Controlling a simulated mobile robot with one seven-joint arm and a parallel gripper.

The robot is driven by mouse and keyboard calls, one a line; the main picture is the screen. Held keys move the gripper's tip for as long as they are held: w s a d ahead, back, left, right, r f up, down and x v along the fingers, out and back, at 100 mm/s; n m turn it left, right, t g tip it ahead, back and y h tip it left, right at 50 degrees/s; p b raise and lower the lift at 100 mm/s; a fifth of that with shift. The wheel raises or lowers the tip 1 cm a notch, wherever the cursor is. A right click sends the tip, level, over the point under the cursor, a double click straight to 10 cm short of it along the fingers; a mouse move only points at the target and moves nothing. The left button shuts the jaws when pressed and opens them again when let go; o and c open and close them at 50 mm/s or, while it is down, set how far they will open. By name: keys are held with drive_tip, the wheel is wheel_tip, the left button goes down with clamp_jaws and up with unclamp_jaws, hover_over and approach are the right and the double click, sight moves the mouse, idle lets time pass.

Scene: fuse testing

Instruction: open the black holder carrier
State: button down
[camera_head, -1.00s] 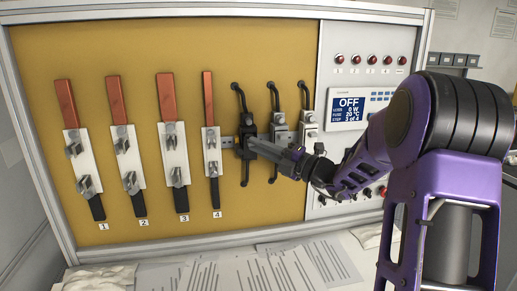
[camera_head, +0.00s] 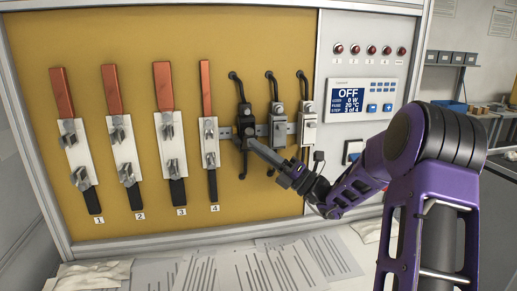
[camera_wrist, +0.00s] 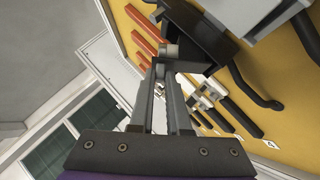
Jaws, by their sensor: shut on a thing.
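The black holder (camera_head: 243,118) is mounted on the yellow board, leftmost of three holders, with dark curved rods above and below it. In the wrist view its black carrier (camera_wrist: 200,38) shows as a dark box-like piece with a grey round knob beside it. My gripper (camera_head: 251,143) reaches in from the lower right to the holder's front. In the wrist view my gripper (camera_wrist: 170,68) has its fingers close together at the knob end of the carrier, shut on it. The fingertips partly hide the grasped part. I cannot tell how far the carrier stands open.
A grey holder (camera_head: 277,126) and a white holder (camera_head: 307,126) stand close to the right. Several red-handled fuse strips (camera_head: 168,125) hang on the left. A control panel (camera_head: 361,100) reading OFF is on the right. Papers (camera_head: 250,270) lie on the table below.

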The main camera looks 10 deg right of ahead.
drive_tip(key=shift+s+f+n+g+y+b, duration=0.1)
drive_tip(key=shift+f+n+g+y+b, duration=0.3)
drive_tip(key=shift+n+g+y, duration=0.8)
drive_tip(key=shift+w+f+n+g+y+b, duration=0.15)
drive_tip(key=shift+f+n+g+y, duration=0.55)
drive_tip(key=shift+n, duration=1.05)
drive_tip(key=shift+s+f+n+g+y+b, duration=0.15)
drive_tip(key=shift+f+n+g+y+b, duration=0.25)
drive_tip(key=shift+n+g+y, duration=0.75)
drive_tip(key=shift+f+n+t, duration=0.1)
drive_tip(key=shift+n+t, duration=0.15)
drive_tip(key=shift+n, duration=0.35)
drive_tip(key=c, duration=0.9)
unclamp_jaws()
drive_tip(key=v, duration=1.7)
drive_tip(key=shift+s+d, duration=0.1)
drive_tip(key=shift+d, duration=0.05)
